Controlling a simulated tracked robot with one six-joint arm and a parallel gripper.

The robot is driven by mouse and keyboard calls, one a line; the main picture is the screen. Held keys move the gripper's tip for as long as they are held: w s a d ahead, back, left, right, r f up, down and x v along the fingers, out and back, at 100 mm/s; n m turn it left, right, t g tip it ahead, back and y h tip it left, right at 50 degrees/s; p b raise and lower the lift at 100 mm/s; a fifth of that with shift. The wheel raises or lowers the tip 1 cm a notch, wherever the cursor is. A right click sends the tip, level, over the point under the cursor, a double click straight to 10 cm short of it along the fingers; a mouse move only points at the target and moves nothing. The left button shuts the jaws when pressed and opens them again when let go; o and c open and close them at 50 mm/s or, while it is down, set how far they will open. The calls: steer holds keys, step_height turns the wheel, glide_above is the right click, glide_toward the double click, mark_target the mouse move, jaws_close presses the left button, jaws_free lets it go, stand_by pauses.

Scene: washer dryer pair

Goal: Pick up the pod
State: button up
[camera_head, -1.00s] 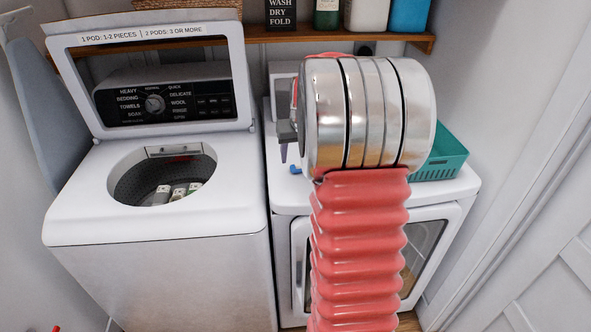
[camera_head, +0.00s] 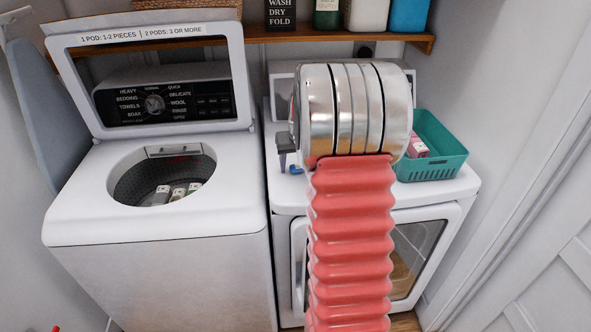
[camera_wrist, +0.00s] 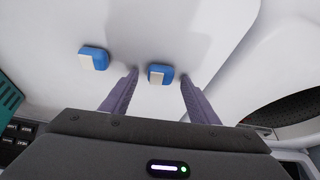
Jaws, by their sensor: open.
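Two blue-and-white pods lie on the white dryer top (camera_head: 440,191). In the wrist view, one pod (camera_wrist: 160,75) shows between the tips of my open gripper (camera_wrist: 159,77), with a finger on each side. Whether the fingers are down at its level is unclear. The other pod (camera_wrist: 93,59) lies to the left, outside the fingers. In the head view, a small blue pod (camera_head: 296,169) shows beside my dark gripper (camera_head: 283,150), and my arm hides much of the dryer top.
The open washer (camera_head: 225,200) stands at left, with several items in its drum and its lid raised. A teal basket (camera_head: 436,170) with a pink item (camera_head: 417,147) is at the dryer's right. A wooden shelf (camera_head: 300,34) runs behind.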

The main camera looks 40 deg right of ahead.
steer(key=c, duration=1.1)
steer(key=shift+r, duration=0.15)
step_height(320, 180, up, 10)
steer(key=shift+f, duration=0.1)
stand_by(0.6)
